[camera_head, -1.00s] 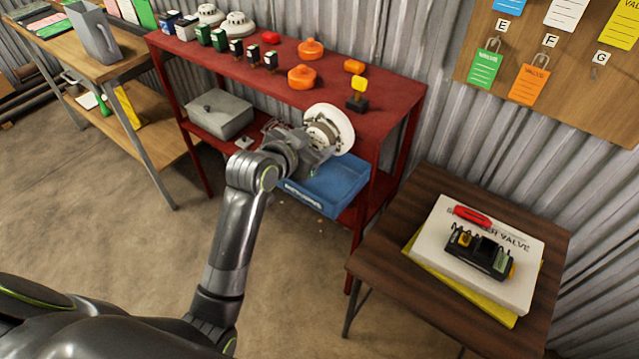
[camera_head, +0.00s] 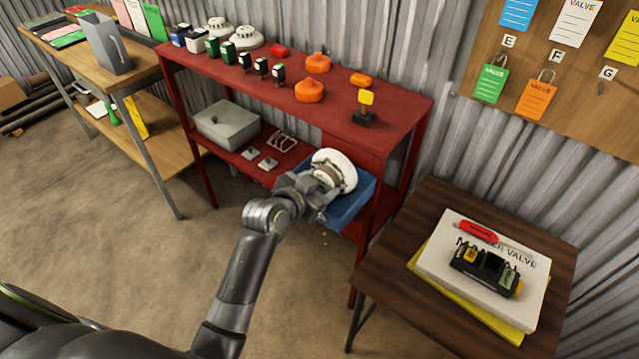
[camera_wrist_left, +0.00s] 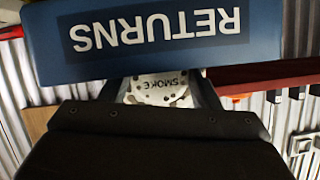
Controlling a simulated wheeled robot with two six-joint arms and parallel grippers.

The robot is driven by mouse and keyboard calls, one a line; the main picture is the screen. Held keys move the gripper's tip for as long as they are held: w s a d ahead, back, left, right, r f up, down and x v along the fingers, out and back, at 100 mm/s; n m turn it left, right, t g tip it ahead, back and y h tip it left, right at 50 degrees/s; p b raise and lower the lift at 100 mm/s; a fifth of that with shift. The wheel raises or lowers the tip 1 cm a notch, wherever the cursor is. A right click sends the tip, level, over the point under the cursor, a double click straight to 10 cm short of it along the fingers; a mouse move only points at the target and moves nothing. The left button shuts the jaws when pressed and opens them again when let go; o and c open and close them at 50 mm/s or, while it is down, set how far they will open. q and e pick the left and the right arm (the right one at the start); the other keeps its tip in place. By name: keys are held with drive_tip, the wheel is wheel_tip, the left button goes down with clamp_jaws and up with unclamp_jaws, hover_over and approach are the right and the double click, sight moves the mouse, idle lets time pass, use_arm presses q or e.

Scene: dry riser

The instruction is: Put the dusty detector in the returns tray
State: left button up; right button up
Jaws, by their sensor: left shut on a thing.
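The white round detector (camera_head: 334,171) is held in my left gripper (camera_head: 318,188), which is shut on it. In the head view it is in front of and over the blue returns tray (camera_head: 348,213) on the red shelf unit's lower level. The left wrist view shows the tray's front with the word RETURNS (camera_wrist_left: 155,32) upside down, and the detector's base marked SMOKE (camera_wrist_left: 160,88) between the fingers. I cannot tell whether the detector touches the tray. Gripper and detector hide much of the tray's inside. My right gripper is not in view.
The red shelf unit (camera_head: 400,108) has its top above the tray, with orange caps (camera_head: 309,90) and two white detectors (camera_head: 248,37). A grey box (camera_head: 227,124) sits left of the tray. A dark side table (camera_head: 405,285) stands at the right. Open floor lies in front.

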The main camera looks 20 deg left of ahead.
use_arm(q)
drive_tip(key=o, duration=1)
drive_tip(key=shift+f, duration=0.1)
drive_tip(key=shift+o, duration=0.2)
drive_tip(key=shift+r, duration=0.3)
drive_tip(key=shift+s+a, duration=0.1)
drive_tip(key=shift+s, duration=0.25)
drive_tip(key=v, duration=1.1)
